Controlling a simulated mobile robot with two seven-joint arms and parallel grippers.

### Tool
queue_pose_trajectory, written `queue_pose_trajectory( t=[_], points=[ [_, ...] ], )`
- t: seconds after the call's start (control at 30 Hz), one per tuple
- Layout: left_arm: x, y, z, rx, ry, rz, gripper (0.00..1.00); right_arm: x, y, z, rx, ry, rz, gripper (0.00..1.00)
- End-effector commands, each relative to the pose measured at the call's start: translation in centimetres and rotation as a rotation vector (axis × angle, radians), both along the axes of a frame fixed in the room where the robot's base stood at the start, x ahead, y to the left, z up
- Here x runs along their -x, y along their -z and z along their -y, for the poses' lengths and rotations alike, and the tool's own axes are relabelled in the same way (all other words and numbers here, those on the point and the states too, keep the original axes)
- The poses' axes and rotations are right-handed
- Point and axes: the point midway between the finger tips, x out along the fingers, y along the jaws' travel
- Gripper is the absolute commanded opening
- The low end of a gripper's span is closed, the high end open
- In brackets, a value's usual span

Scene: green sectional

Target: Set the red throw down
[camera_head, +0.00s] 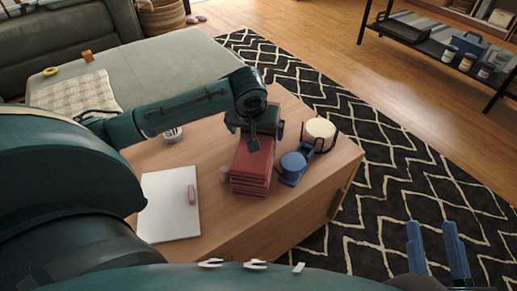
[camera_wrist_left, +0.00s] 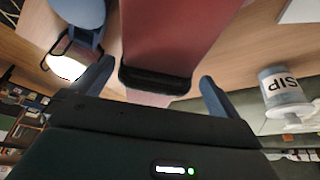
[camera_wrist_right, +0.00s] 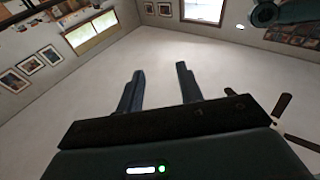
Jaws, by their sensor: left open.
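The red throw (camera_head: 252,167) is a neatly folded stack lying on the wooden table, near its front edge. My left gripper (camera_head: 255,125) is above the throw's far end. In the left wrist view the throw (camera_wrist_left: 180,30) runs between the two spread fingers, with visible gaps on both sides. A dark band or bar lies across its near end there; I cannot tell what it is. My left gripper is open and does not grip the throw. My right gripper (camera_head: 435,245) is open and empty, off the table at the lower right.
A blue object (camera_head: 293,166) and a candle in a black wire holder (camera_head: 320,131) stand right of the throw. A small pink object (camera_head: 225,174) is at its left. A white pad (camera_head: 168,212) lies farther left. A cup marked SIP (camera_wrist_left: 283,95) stands behind.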

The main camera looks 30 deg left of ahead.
Motion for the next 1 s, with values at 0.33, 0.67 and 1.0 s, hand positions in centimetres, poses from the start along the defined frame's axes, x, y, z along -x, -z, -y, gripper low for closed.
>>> queue_pose_trajectory(
  t=[0.33,0.67,1.0],
  points=[
    [-1.3,4.1,-0.1,0.000,-0.001,0.000,1.00,-1.1,-2.8,0.3,0.008,-0.014,0.247,0.36],
    [-1.7,5.0,-0.4,0.000,0.001,0.000,1.00,-1.1,-4.5,0.4,0.019,-0.014,0.342,0.36],
    [-1.7,4.9,-0.4,0.000,0.001,0.000,0.78,-1.1,-4.4,0.4,0.019,-0.015,0.339,0.36]
  ],
)
